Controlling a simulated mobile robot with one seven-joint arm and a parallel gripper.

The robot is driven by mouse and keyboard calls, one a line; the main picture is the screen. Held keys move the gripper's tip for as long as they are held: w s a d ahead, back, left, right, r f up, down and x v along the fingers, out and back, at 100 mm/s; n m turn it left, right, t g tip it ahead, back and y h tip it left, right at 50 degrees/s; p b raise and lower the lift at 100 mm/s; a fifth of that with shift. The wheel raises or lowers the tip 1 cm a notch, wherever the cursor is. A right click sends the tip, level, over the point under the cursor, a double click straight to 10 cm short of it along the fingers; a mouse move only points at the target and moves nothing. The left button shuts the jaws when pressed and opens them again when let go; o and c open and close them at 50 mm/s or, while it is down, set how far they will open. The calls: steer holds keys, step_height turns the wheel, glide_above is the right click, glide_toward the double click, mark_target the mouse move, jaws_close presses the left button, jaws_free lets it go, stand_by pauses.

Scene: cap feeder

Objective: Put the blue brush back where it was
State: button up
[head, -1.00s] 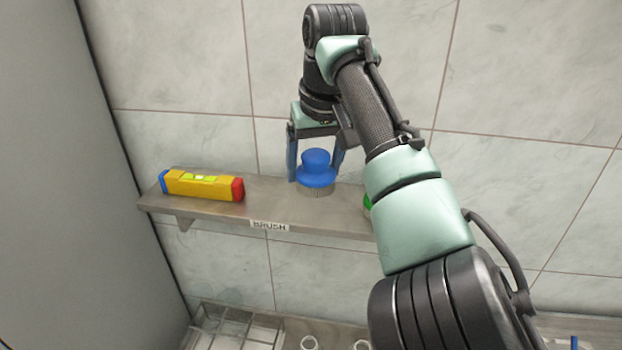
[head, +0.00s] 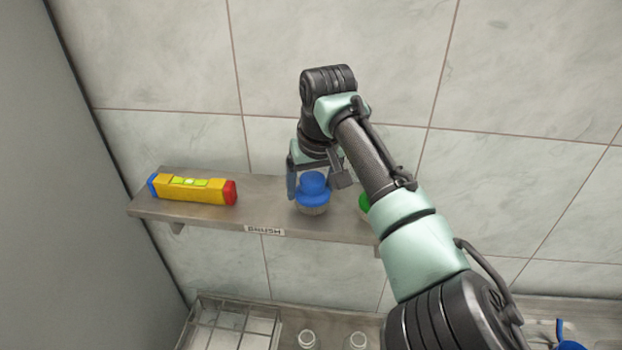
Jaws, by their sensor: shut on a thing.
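The blue brush (head: 313,187) has a round blue knob and a pale bristle base. It is upright over the shelf (head: 262,190), right of the "BRUSH" label (head: 264,231) on the front edge. My gripper (head: 313,182) reaches down from above and is shut on the brush, with a blue finger at its left side. The right finger is partly hidden by the wrist. The brush's base appears at or very near the shelf top; I cannot tell whether it touches.
A yellow spirit level (head: 193,189) with blue and red ends lies on the shelf's left. A green object (head: 365,206) is partly hidden by my arm to the right. Tiled wall stands behind.

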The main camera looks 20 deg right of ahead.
steer(key=shift+w+f, duration=0.1)
steer(key=shift+f, duration=0.15)
steer(key=o, duration=1.2)
steer(key=shift+c, duration=0.2)
